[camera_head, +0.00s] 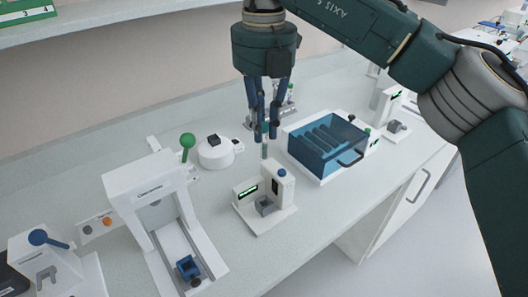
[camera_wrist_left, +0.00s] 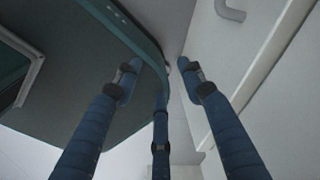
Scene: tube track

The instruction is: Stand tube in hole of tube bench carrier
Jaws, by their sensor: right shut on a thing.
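My right gripper (camera_head: 264,128) is shut on a slim tube (camera_head: 264,152) and holds it upright, pointing down, over the bench behind the small white device. Only the lower part of the tube shows clearly below the fingers. A small blue block (camera_head: 188,267), which looks like the carrier, sits on the rail of the white gantry at the front left, well apart from the tube. Its hole is too small to make out. My left gripper (camera_wrist_left: 162,75) shows only in the left wrist view, with its fingers spread and nothing between them.
A small white device (camera_head: 280,190) with a green display and grey block stands just in front of the tube. A blue rack box (camera_head: 325,145) is to its right.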

